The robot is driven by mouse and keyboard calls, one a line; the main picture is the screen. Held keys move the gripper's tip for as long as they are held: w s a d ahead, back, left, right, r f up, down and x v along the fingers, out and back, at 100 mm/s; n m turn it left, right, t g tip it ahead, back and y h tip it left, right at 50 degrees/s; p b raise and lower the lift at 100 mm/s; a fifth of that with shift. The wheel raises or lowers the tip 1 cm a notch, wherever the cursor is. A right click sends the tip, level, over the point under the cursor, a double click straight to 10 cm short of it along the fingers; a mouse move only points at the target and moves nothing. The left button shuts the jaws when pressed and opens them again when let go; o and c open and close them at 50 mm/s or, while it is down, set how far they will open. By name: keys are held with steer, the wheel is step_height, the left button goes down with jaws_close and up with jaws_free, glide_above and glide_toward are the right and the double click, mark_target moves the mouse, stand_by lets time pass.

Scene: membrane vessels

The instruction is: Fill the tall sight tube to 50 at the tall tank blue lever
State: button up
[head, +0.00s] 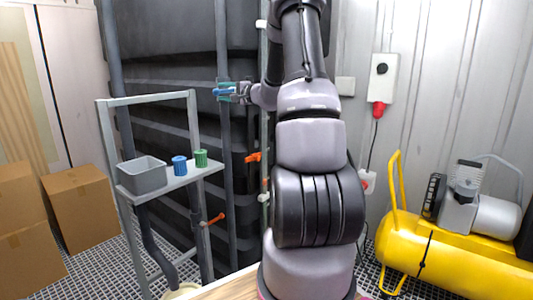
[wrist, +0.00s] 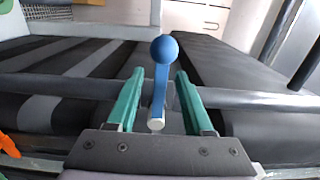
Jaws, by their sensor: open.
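The blue lever (head: 222,92) is on a grey vertical pipe in front of the tall dark tank (head: 165,55). In the wrist view the blue lever (wrist: 161,85) has a round ball end and stands between the two green fingers of my gripper (wrist: 160,75). The fingers are open, with a gap visible on each side of the lever. In the head view my gripper (head: 236,91) is at the lever, from the right. A thin upright tube with white fittings, seemingly the sight tube (head: 263,52), is partly hidden behind my arm; its level cannot be read.
Orange levers (head: 253,157) and (head: 217,218) sit lower on the pipes. A grey shelf frame (head: 150,98) holds a grey bin (head: 142,176), a blue cup (head: 179,165) and a green cup (head: 201,158). Cardboard boxes (head: 82,205) stand left; a yellow compressor (head: 440,250) stands right.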

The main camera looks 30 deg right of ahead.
jaws_close()
steer(key=d+f+n, duration=0.1)
steer(key=f+n, duration=0.1)
steer(key=n, duration=0.3)
steer(key=w+d+f+n, duration=0.1)
steer(key=d+f+n, duration=0.1)
steer(key=n, duration=0.3)
steer(key=d+f+n, duration=0.1)
steer(key=f+n, duration=0.1)
steer(key=n, duration=0.3)
steer(key=shift+w+d+f, duration=0.15)
steer(key=shift+w+d, duration=0.1)
steer(key=shift+a+f, duration=0.1)
steer(key=shift+f, duration=0.05)
stand_by(5.1)
